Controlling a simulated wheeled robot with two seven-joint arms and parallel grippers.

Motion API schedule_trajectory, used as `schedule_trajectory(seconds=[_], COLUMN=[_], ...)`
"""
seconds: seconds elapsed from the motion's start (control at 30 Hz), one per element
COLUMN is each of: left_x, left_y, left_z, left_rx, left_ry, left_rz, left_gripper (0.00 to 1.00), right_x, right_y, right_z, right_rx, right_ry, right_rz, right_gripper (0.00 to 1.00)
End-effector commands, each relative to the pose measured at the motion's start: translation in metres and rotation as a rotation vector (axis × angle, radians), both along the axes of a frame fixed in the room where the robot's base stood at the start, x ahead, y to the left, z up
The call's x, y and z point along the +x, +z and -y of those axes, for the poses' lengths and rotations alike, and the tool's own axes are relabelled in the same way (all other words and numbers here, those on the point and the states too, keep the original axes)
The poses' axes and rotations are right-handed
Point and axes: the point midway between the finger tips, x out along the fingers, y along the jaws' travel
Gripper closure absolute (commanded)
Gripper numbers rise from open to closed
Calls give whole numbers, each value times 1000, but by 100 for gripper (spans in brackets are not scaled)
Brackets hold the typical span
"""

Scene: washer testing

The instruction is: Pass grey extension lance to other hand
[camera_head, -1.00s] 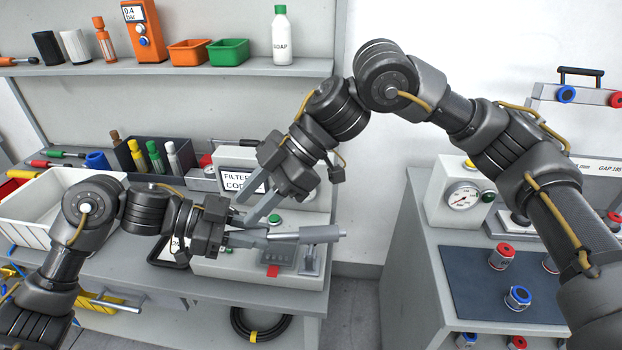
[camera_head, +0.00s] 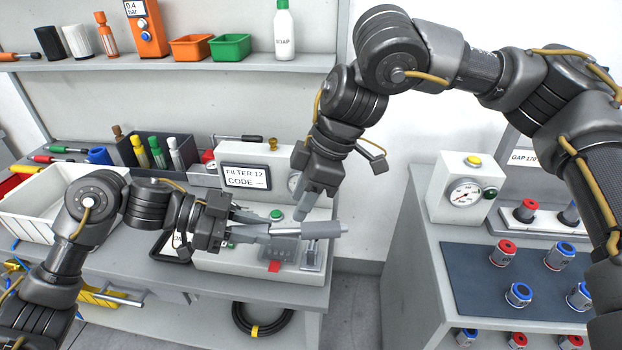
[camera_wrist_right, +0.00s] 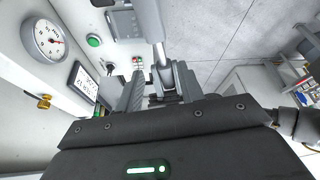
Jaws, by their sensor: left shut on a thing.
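The grey extension lance (camera_head: 318,230) lies about level in the head view, with its thick grey end pointing right. My left gripper (camera_head: 262,230) is shut on its left part and holds it above the bench. My right gripper (camera_head: 302,211) points down from above, close over the lance near its middle. In the right wrist view the lance (camera_wrist_right: 152,24) runs between the two spread fingers of my right gripper (camera_wrist_right: 158,88), which is open. Whether a finger touches the lance cannot be told.
Under the lance stands a grey test unit with a "FILTER 12 CODE" display (camera_head: 245,177) and a green button (camera_head: 277,214). A white bin (camera_head: 30,225) is at left. A second bench with a gauge (camera_head: 465,195) and red and blue fittings stands at right.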

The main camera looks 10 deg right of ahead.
Motion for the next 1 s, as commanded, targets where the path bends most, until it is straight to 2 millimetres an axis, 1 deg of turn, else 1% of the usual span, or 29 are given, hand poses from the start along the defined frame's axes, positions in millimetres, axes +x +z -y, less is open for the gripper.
schedule_trajectory(seconds=[0.03,0.2,0.4,0.6,0.83,1.0], left_x=[0,0,0,0,0,0], left_y=[1,1,1,1,1,1], left_z=[0,0,0,0,0,0], left_rx=[-1,-1,-1,-1,-1,-1], left_ry=[0,0,0,0,1,0], left_rz=[1,1,1,1,1,1], left_gripper=[100,100,100,100,100,100], right_x=[-1,0,2,2,2,2], right_y=[-10,-38,-59,-66,-67,-66], right_z=[-4,-16,-25,-28,-28,-28], right_rx=[-1,-1,1,1,2,2], right_ry=[3,3,2,1,1,1], right_rz=[-2,-1,0,0,1,1], right_gripper=[62,62,62,62,62,84])
